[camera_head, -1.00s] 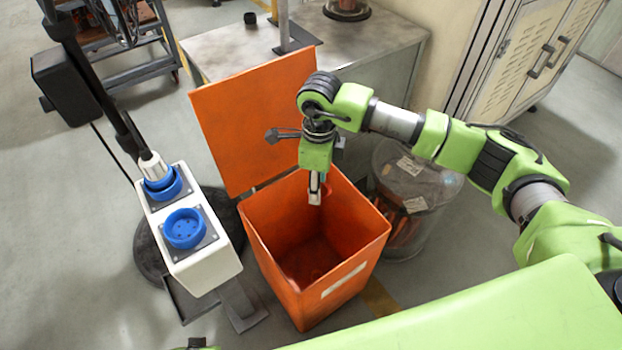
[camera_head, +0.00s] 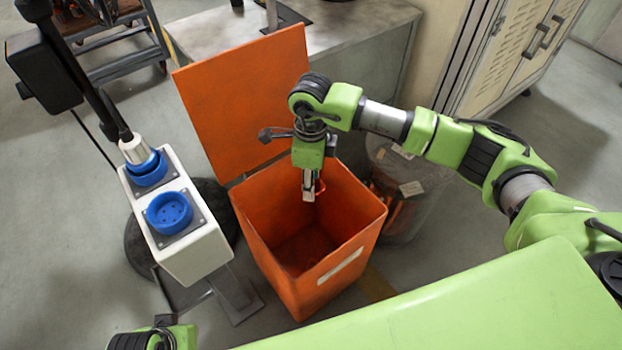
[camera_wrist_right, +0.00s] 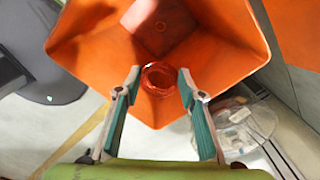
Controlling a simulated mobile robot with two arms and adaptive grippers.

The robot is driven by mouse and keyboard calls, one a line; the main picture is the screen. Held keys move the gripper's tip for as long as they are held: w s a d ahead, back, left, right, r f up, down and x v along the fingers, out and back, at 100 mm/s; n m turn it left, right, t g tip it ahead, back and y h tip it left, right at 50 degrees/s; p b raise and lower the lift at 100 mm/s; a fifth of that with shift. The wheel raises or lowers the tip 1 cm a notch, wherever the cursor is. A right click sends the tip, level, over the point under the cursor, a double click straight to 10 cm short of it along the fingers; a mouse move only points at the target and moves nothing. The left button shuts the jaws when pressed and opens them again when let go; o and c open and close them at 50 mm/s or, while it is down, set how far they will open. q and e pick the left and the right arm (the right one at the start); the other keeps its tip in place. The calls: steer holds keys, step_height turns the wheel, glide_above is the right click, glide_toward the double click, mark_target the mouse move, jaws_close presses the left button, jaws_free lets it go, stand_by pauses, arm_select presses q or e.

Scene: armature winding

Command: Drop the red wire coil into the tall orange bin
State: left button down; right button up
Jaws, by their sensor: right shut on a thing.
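The red wire coil (camera_wrist_right: 158,79) is a small ring between the fingertips of my right gripper (camera_wrist_right: 159,77) in the right wrist view. The fingers hold it from both sides. In the head view my right gripper (camera_head: 311,188) hangs over the opening of the tall orange bin (camera_head: 340,262), near its back side. Only a small red bit of the coil (camera_head: 320,186) shows beside the fingers there. The bin's lid is swung up at the back. Its inside looks empty of coils in the wrist view.
A white post with blue sockets (camera_head: 169,213) stands close left of the bin. A clear drum (camera_head: 410,190) with copper-coloured contents stands right behind it. A grey metal cabinet (camera_head: 345,45) is behind the raised lid (camera_head: 245,95).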

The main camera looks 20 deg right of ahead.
stand_by(0.3)
steer(key=o, duration=1)
steer(key=shift+c, duration=0.2)
step_height(320, 180, up, 12)
